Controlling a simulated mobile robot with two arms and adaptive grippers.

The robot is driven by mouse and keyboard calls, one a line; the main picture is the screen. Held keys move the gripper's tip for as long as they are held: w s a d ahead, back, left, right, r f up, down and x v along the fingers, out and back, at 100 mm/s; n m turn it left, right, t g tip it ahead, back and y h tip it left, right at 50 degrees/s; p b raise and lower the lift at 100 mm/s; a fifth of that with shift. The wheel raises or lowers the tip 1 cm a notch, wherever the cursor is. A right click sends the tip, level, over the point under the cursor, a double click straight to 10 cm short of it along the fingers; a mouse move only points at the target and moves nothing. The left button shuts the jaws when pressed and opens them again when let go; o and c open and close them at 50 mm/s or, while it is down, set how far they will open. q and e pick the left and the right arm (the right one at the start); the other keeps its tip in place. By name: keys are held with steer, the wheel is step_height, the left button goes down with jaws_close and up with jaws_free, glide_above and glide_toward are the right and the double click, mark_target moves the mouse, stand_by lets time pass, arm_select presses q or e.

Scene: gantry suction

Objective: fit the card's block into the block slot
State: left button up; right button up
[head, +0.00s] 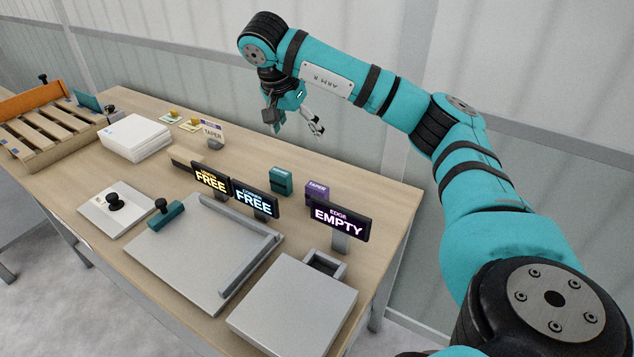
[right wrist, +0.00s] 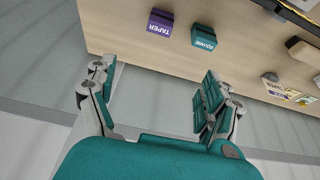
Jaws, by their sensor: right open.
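The card (head: 212,133) stands at the back of the table and reads TAPER. The purple block (head: 317,190), labelled TAPER, stands behind the EDGE EMPTY sign; it also shows in the right wrist view (right wrist: 160,27). A teal block (head: 281,181) stands to its left, and its label reads SQUARE in the right wrist view (right wrist: 203,38). The block slot (head: 325,263) is a small grey frame with a dark opening that looks empty. My right gripper (head: 296,122) is open and empty, raised near the table's back edge, apart from both blocks. My left gripper is out of view.
A sign (head: 340,218) reads EDGE EMPTY beside the slot; two signs (head: 211,180) (head: 254,199) read FREE. Grey plates (head: 290,305) fill the front. A white stack (head: 135,138) and a slatted wooden rack (head: 45,125) stand left. A wall rises behind the table.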

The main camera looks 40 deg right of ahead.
step_height(320, 180, down, 5)
steer(key=b, duration=0.3)
steer(key=p, duration=0.1)
glide_toward(317, 186)
steer(key=x, duration=0.5)
steer(key=shift+w+r, duration=0.1)
steer(key=shift+w, duration=0.25)
steer(key=x, duration=0.1)
steer(key=p+x, duration=0.1)
steer(key=x, duration=0.1)
steer(key=s+x, duration=0.1)
steer(key=shift+w+d+f, duration=0.1)
steer(key=shift+d+f, duration=0.05)
steer(key=shift+f, duration=0.25)
steer(key=shift+w+d+f, duration=0.1)
steer(key=shift+f, duration=0.2)
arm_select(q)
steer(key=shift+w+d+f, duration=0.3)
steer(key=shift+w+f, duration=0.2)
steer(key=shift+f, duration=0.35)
arm_select(e)
steer(key=shift+c, duration=0.4)
steer(key=c, duration=1.3)
